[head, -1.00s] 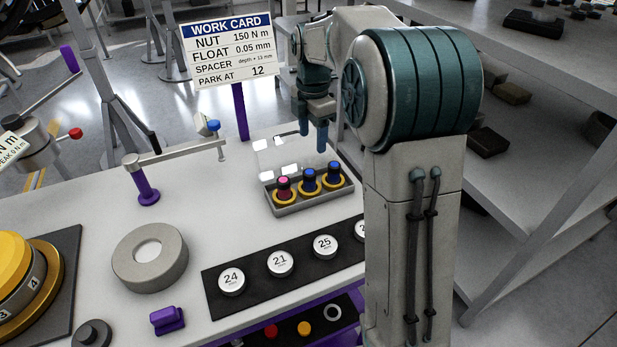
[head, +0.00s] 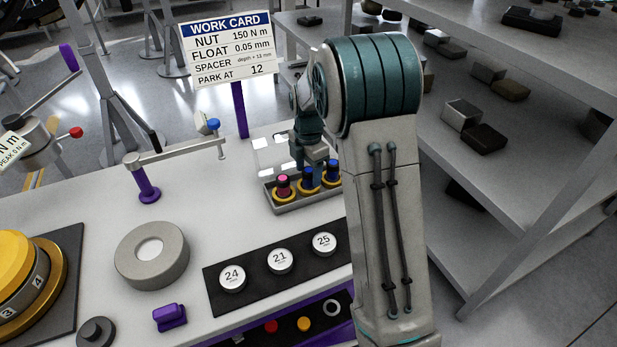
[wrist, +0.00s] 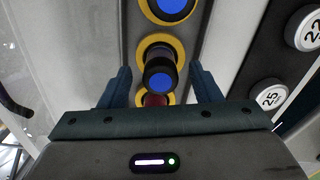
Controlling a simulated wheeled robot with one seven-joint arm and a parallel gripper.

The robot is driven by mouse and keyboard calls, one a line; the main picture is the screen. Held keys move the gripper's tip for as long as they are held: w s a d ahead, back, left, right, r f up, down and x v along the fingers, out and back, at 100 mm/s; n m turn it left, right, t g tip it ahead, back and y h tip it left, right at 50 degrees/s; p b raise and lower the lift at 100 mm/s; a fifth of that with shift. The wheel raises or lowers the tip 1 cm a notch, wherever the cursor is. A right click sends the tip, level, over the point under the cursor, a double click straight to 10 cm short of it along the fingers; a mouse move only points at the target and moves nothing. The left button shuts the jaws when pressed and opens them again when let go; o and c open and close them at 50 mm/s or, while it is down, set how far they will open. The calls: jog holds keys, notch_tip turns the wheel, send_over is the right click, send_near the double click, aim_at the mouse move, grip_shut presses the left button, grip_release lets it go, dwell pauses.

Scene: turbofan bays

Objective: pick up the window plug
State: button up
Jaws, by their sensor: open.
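Three dark plugs stand upright in yellow rings in a small grey case. In the head view they are a pink-topped plug (head: 283,184), a blue-topped middle plug (head: 308,176) and a blue-topped right plug (head: 333,172). No label shows which one is the window plug. My gripper (head: 315,163) is low over the case, partly hidden behind its own wrist and arm. In the wrist view my gripper (wrist: 160,76) is open, with one finger on each side of the middle plug (wrist: 160,70). Contact cannot be seen. The red-topped plug (wrist: 155,99) shows partly behind the gripper body.
The case (head: 300,203) has a clear raised lid at its back. A black strip with numbered white discs (head: 280,260) lies in front. A grey ring (head: 152,255) and a purple block (head: 169,317) sit to the left. The work card (head: 228,50) stands behind.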

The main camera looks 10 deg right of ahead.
aim_at(309, 170)
jog(key=shift+f, duration=0.75)
jog(key=c, duration=1.1)
jog(key=shift+r, duration=0.1)
notch_tip(309, 170, up, 10)
jog(key=shift+f+b, duration=0.1)
jog(key=shift+b, duration=0.4)
